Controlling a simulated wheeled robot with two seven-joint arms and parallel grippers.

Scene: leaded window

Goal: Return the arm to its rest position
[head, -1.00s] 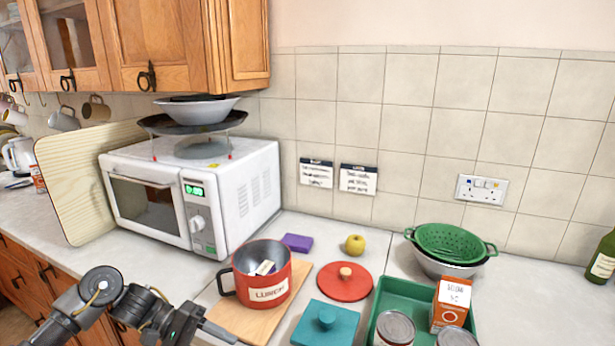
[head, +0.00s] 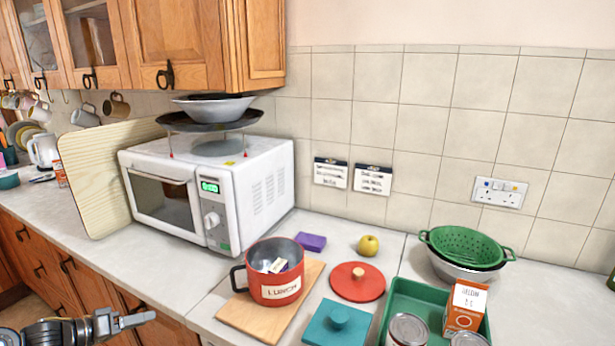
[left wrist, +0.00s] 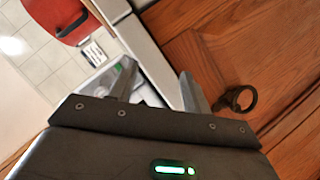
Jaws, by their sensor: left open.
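My left gripper (head: 128,320) is low at the left of the head view, in front of the wooden cabinet fronts below the counter edge. Its jaws are apart and hold nothing. In the left wrist view its two fingers (left wrist: 158,92) show with a gap between them, beside a brown cabinet door (left wrist: 250,50) with a dark ring handle (left wrist: 238,98). The red LUNCH pot (head: 275,290) stands on a wooden board (head: 245,313), with small items inside it. My right gripper is not in view.
A white microwave (head: 180,195) stands behind the pot. A red lid (head: 345,288), teal lid (head: 325,335), purple block (head: 311,242), yellow apple (head: 368,246) and green tray (head: 400,295) are on the counter. A green colander (head: 465,245) sits in a bowl.

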